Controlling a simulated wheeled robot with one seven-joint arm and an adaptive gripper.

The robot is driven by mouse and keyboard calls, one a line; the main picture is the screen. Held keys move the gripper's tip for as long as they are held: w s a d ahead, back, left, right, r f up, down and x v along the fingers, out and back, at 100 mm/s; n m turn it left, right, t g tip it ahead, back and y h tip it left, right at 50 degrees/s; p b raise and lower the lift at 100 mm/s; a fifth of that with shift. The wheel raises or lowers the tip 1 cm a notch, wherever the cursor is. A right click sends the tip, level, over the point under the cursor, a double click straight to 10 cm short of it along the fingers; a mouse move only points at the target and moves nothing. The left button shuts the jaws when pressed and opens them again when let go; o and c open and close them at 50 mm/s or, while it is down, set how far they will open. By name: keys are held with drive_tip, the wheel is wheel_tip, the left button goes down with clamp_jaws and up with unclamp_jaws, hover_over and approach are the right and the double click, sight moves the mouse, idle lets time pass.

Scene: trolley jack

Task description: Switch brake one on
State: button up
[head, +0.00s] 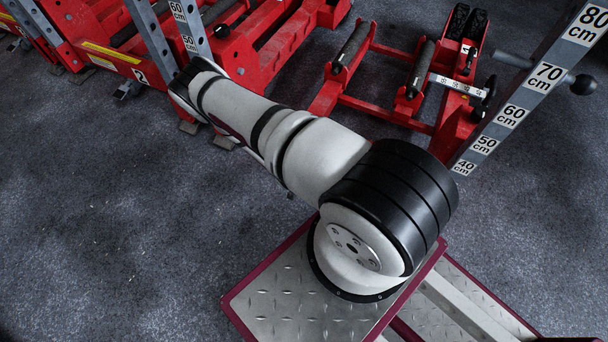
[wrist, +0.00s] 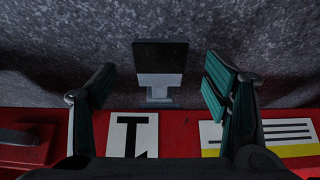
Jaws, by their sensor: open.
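In the wrist view a brake pedal (wrist: 160,64), black at its outer end and grey toward the base, sticks out from the red jack frame over the floor. A white plate with an upside-down black 1 (wrist: 133,135) is on the frame beside its base. My gripper (wrist: 160,84) is open, with one finger on each side of the pedal in the picture. I see a gap on both sides; I cannot tell the depth between fingertips and pedal. In the head view my arm hides the gripper and this pedal.
In the head view another red beam carries a plate marked 2 (head: 140,75), with a small pedal (head: 127,91) by it. A red roller frame (head: 395,95) and a height scale post (head: 520,95) stand at the right. The grey floor (head: 110,210) at left is clear.

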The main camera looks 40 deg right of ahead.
drive_tip(key=v, duration=0.7)
idle(0.4)
